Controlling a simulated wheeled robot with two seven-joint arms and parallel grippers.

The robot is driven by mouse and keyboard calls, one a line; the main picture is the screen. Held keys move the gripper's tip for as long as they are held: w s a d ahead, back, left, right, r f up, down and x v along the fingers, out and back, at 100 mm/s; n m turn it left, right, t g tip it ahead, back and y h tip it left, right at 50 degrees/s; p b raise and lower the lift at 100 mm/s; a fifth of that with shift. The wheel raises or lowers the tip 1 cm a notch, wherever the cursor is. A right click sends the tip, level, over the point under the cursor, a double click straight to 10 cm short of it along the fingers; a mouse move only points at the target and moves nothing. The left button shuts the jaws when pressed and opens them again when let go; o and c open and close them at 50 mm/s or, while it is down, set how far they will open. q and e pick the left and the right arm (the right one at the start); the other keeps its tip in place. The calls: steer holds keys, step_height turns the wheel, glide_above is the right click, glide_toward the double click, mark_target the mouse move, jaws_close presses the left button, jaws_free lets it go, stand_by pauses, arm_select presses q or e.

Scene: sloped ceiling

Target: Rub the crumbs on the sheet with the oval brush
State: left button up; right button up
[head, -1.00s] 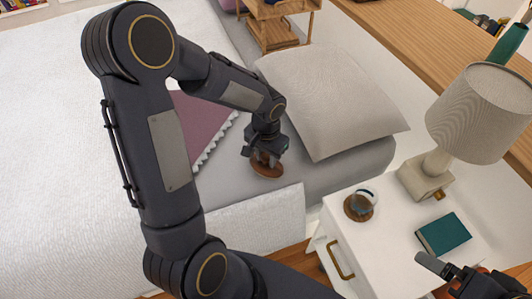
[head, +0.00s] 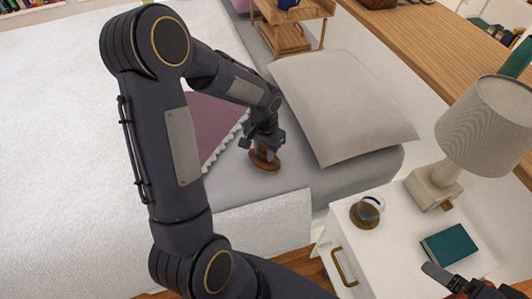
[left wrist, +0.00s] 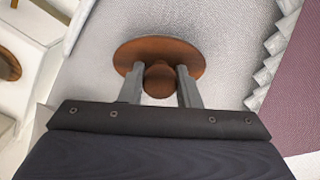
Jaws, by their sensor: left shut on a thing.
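The oval brush (head: 264,160) has a brown wooden oval body with a round knob. It rests on or just over the grey sheet (head: 285,181) in front of the pillow; I cannot tell if it touches. My left gripper (head: 266,147) is shut on the knob from above. In the left wrist view the brush (left wrist: 190,58) shows its oval top, with the two fingers of my left gripper (left wrist: 159,84) on either side of the knob. No crumbs can be made out on the sheet. My right gripper (head: 440,276) shows only in part at the lower right edge.
A grey pillow (head: 340,105) lies right of the brush, and a purple fringed cloth (head: 212,125) lies left of it. A white nightstand (head: 395,250) holds a glass cup on a wooden coaster (head: 364,217), a teal book (head: 449,246) and a lamp (head: 485,125).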

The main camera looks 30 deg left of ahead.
arm_select(q)
steer(key=shift+w+a+r+p, duration=0.1)
steer(key=shift+w+a+p, duration=0.25)
steer(key=shift+w+a, duration=0.75)
steer(key=shift+w+a+p, duration=0.3)
steer(key=shift+w+a, duration=0.55)
steer(key=shift+a, duration=0.4)
steer(key=shift+w+a, duration=0.15)
steer(key=shift+f, duration=0.25)
steer(key=shift+s+d+f+b, duration=0.2)
steer(key=shift+s+d+b, duration=0.55)
steer(key=shift+s+d, duration=0.8)
steer(key=shift+s+d+r+b, duration=0.15)
steer(key=shift+s+d+b, duration=0.2)
steer(key=shift+s+d, duration=0.85)
steer(key=shift+s+d+r+b, duration=0.1)
steer(key=shift+s+d+b, duration=0.2)
steer(key=shift+s+d, duration=0.85)
steer(key=shift+w+d, duration=0.25)
steer(key=shift+w, duration=0.05)
steer(key=shift+w+r+p, duration=0.1)
steer(key=shift+r+p, duration=0.35)
steer(key=shift+r, duration=0.1)
step_height(320, 180, up, 5)
steer(key=p, duration=0.4)
steer(key=shift+r, duration=0.1)
